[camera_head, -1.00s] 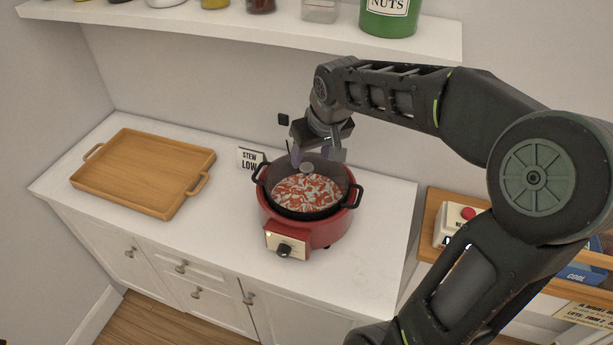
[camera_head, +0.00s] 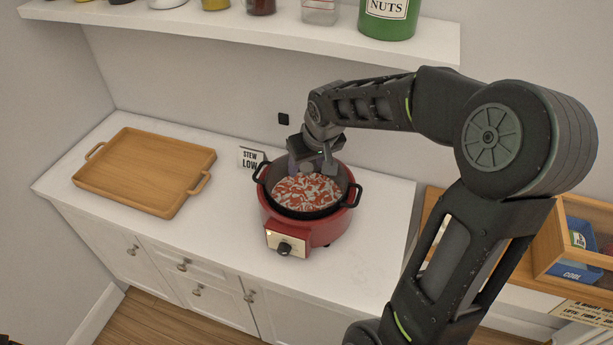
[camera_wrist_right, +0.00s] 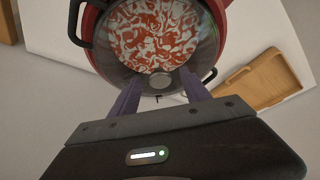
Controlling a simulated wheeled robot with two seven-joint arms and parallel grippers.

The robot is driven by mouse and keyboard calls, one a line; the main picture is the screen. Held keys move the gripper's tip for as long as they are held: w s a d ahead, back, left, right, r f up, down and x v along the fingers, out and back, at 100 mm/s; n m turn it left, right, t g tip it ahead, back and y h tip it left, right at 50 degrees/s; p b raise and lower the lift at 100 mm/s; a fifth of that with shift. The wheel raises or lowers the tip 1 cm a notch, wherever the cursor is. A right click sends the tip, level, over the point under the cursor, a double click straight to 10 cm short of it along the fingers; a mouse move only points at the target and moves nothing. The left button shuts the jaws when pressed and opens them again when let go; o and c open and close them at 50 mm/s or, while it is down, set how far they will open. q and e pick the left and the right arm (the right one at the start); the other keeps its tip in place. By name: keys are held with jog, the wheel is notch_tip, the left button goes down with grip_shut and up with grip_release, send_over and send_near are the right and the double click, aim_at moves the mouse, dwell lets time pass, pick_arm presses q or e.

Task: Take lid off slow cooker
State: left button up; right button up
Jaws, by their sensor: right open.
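The red slow cooker (camera_head: 322,233) stands on the white counter with a black inner pot and side handles. Its see-through lid (camera_head: 305,192) lies on top, with a red and white stew pattern showing through. The lid's round grey knob (camera_wrist_right: 160,81) sits between the finger ends of my right gripper (camera_wrist_right: 160,78) in the right wrist view. In the head view my right gripper (camera_head: 311,167) is low over the far part of the lid, open, its fingers on either side of the knob. I cannot tell whether they touch it. My left gripper is not in view.
A wooden tray (camera_head: 143,171) lies on the counter at the left, with bare counter (camera_head: 232,200) between it and the cooker. A "STEW LOW" card (camera_head: 250,158) stands behind the cooker. A shelf (camera_head: 240,38) with jars hangs above. A wooden bin (camera_head: 575,245) is at the right.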

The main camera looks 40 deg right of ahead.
jog(key=shift+c, duration=0.3)
grip_shut()
dwell(0.4)
dwell(0.8)
